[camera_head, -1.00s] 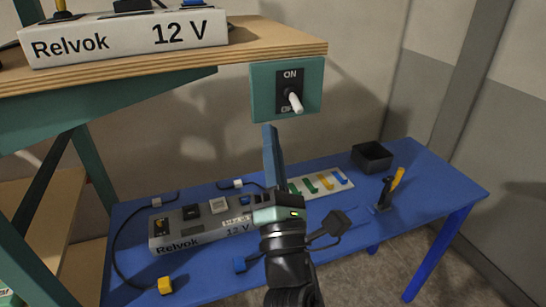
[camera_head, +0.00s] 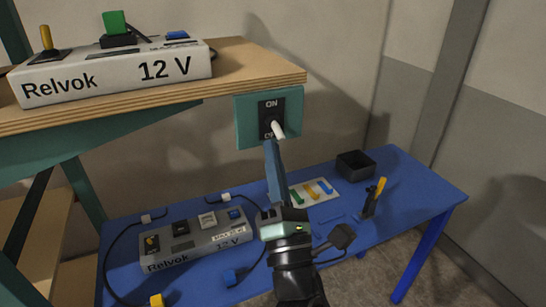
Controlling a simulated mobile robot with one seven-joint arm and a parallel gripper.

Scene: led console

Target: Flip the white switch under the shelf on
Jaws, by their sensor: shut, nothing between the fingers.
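The white switch (camera_head: 278,129) is a short lever on a black plate marked ON at the top, on a teal box (camera_head: 246,125) under the shelf's right end. The lever points down and outward, toward the lower marking, which it partly covers. My gripper (camera_head: 272,147) points up from below, its blue-grey fingers shut with nothing between them. The fingertips show just below and left of the lever's tip, overlapping the lower part of the black plate. I cannot tell whether they touch the lever.
The wooden shelf (camera_head: 250,67) holds a Relvok 12 V console (camera_head: 115,72) above left. On the blue table (camera_head: 420,205) below stand another Relvok console (camera_head: 195,243), a black bin (camera_head: 356,164), a tray of coloured pieces (camera_head: 300,196) and a tool holder (camera_head: 372,200). Cables lie at the left.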

